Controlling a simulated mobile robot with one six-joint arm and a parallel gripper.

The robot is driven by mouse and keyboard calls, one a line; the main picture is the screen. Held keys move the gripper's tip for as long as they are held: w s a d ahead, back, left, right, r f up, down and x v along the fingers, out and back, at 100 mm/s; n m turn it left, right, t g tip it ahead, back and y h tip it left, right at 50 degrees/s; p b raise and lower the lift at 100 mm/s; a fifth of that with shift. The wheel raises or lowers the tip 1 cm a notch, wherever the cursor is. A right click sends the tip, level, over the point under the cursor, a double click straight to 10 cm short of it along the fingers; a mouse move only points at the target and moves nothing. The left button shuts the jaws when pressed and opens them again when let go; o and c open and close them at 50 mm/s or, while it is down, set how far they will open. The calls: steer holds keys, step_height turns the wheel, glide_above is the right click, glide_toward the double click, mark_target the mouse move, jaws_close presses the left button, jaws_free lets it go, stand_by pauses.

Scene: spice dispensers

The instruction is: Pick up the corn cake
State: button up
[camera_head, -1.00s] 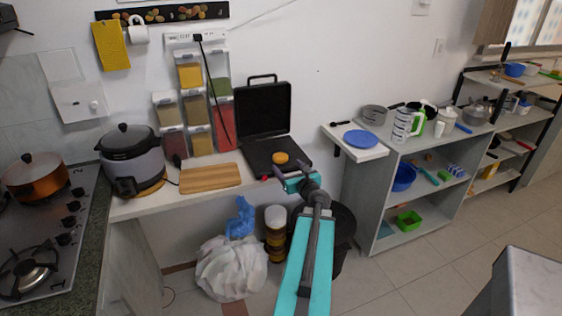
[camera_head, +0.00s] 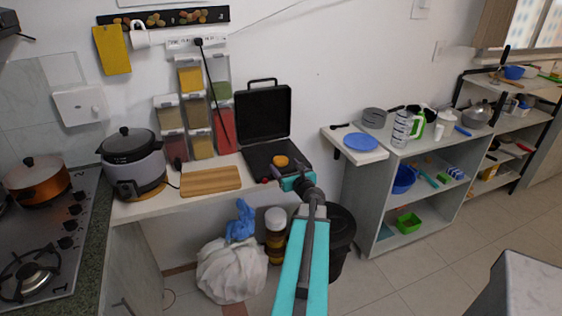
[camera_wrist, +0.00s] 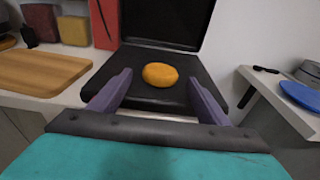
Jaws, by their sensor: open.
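The corn cake (camera_head: 281,161) is a round yellow-orange patty. It lies on the dark plate of the open black grill (camera_head: 264,157). In the wrist view the corn cake (camera_wrist: 160,75) sits ahead of my gripper (camera_wrist: 160,88), roughly centred between the two purple fingers and beyond their tips. My gripper is open and empty. In the head view my gripper (camera_head: 281,178) is at the front edge of the grill, close to the corn cake. No contact with the cake shows.
A wooden cutting board (camera_head: 211,180) lies left of the grill. The raised grill lid (camera_head: 263,115) stands behind the cake. Spice dispensers (camera_head: 192,108) hang on the wall to the left. A blue plate (camera_head: 360,140) is on the shelf to the right.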

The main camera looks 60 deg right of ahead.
mark_target(283, 162)
steer(key=shift+p+x, duration=0.3)
steer(key=shift+x, duration=1.6)
steer(key=shift+r, duration=0.1)
steer(key=c, duration=1.3)
steer(key=shift+o, duration=0.2)
steer(key=shift+r, duration=0.15)
